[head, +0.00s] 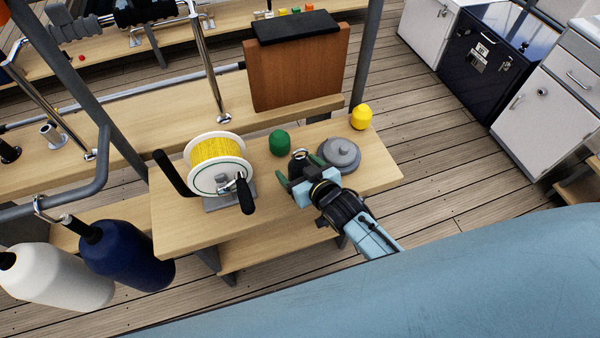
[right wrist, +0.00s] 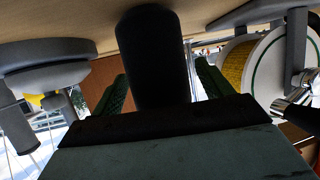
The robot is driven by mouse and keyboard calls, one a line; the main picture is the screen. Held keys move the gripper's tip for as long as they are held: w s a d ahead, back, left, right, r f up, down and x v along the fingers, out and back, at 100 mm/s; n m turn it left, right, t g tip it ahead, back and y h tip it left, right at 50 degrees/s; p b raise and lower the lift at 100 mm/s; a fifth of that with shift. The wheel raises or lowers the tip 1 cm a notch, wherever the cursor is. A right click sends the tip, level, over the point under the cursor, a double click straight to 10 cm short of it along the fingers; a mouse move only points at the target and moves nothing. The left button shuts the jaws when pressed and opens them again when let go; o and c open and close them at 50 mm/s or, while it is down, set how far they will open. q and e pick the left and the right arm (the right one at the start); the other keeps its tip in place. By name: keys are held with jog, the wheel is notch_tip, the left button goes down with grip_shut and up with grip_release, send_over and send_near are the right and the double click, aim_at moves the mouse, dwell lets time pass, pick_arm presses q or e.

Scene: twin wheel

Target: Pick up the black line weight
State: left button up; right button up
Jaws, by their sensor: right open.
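The black line weight (head: 298,158) stands on the wooden bench top, with a ring at its top, partly hidden by my gripper in the head view. In the right wrist view the black weight (right wrist: 152,60) is a dark upright cylinder, and the bench shows at the top of the picture. My right gripper (head: 305,182) is open, its green-padded fingers one on each side of the weight. In the right wrist view the gripper (right wrist: 163,82) has the weight between its fingers; whether either finger touches it I cannot tell. My left gripper is not in view.
A green weight (head: 280,142) stands just behind the black one. A grey round lidded object (head: 340,152) is close on the right, and a yellow weight (head: 361,117) is at the far corner. A yellow line reel (head: 217,160) with a crank stands left on the bench top (head: 190,232).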

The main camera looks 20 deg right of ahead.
jog(key=shift+w+a+f, duration=0.2)
jog(key=shift+w+f, duration=0.05)
jog(key=shift+w, duration=0.35)
jog(key=c, duration=1.6)
jog(key=shift+r, duration=0.2)
grip_shut()
jog(key=shift+r, duration=0.1)
